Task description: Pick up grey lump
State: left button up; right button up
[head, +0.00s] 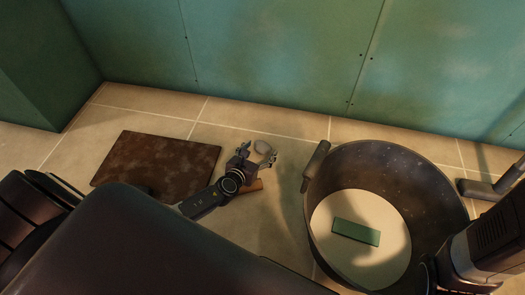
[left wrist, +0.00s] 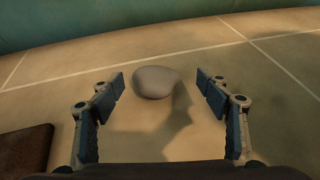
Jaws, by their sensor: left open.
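The grey lump (head: 262,147) is a smooth rounded stone-like piece on the tiled floor, just beyond my left gripper. In the left wrist view the lump (left wrist: 157,82) lies ahead, roughly between the two fingertips, with its shadow falling toward the lower right. My left gripper (head: 260,153) is open and empty, its fingers spread either side of the lump's line; the fingers also show in the left wrist view (left wrist: 158,82). I cannot tell whether the lump is fully between the fingers. My right gripper is not seen; part of my right arm shows at the lower right.
A brown mottled board (head: 156,163) lies on the floor to the left. A large dark pot (head: 440,180) with handles stands to the right, with a green block (head: 356,231) inside. A small orange-brown piece (head: 252,187) lies beside my gripper. Green panels (head: 275,50) close off the back.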

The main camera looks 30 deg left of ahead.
aim_at(262, 145)
pick_arm(q)
jog(key=x, duration=0.1)
jog(key=b+x, duration=0.2)
jog(key=x, duration=0.1)
jog(key=shift+a+f, duration=0.1)
jog(key=shift+a, duration=0.25)
jog(key=shift+w, duration=0.4)
jog(key=c, duration=1.4)
jog(key=shift+o, duration=0.2)
